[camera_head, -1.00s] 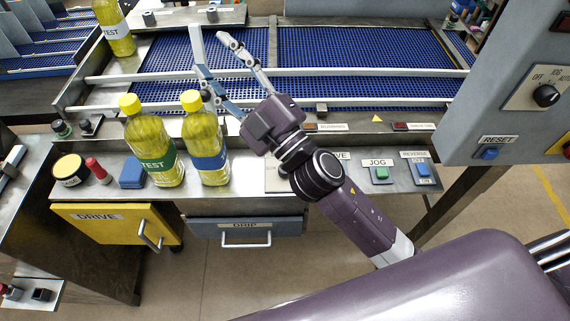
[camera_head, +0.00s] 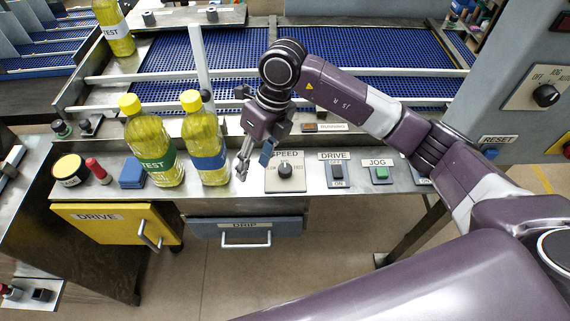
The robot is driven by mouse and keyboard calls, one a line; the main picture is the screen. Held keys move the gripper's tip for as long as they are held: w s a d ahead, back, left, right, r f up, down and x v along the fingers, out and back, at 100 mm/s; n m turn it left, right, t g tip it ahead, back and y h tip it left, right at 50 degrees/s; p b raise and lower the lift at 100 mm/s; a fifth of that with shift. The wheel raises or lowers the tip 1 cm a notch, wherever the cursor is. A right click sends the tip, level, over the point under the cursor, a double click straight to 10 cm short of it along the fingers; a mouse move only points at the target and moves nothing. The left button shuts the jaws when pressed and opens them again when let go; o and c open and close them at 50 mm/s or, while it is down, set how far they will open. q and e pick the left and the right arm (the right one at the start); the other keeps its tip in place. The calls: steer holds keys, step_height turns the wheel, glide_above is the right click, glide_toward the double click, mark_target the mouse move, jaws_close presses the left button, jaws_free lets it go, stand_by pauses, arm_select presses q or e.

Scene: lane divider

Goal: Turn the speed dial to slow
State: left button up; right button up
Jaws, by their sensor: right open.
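The speed dial (camera_head: 285,170) is a black knob on a light plate marked SPEED (camera_head: 284,184), on the steel control ledge. Its pointer direction is too small to tell. My right gripper (camera_head: 254,165) points down just left of the dial, between it and the yellow bottle with the blue label (camera_head: 205,140). Its fingers are open and empty, and they appear apart from the dial. The left gripper is not in view.
A second yellow bottle (camera_head: 153,143) stands further left. A DRIVE switch (camera_head: 336,172) and a green JOG button (camera_head: 381,173) sit right of the dial. A DRIP drawer (camera_head: 246,232) is below the ledge. The blue conveyor (camera_head: 350,60) lies behind.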

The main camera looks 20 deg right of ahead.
mark_target(285, 168)
steer(key=d+h, duration=0.1)
steer(key=d, duration=0.1)
steer(key=w+d+h, duration=0.1)
steer(key=d, duration=0.2)
steer(key=w+d+m+h, duration=0.1)
steer(key=d, duration=0.2)
steer(key=shift+r, duration=0.4)
steer(key=shift+d+f, duration=0.1)
steer(key=shift+f, duration=0.15)
step_height(285, 168, down, 6)
steer(key=shift+p, duration=1.25)
steer(key=shift+f, duration=0.6)
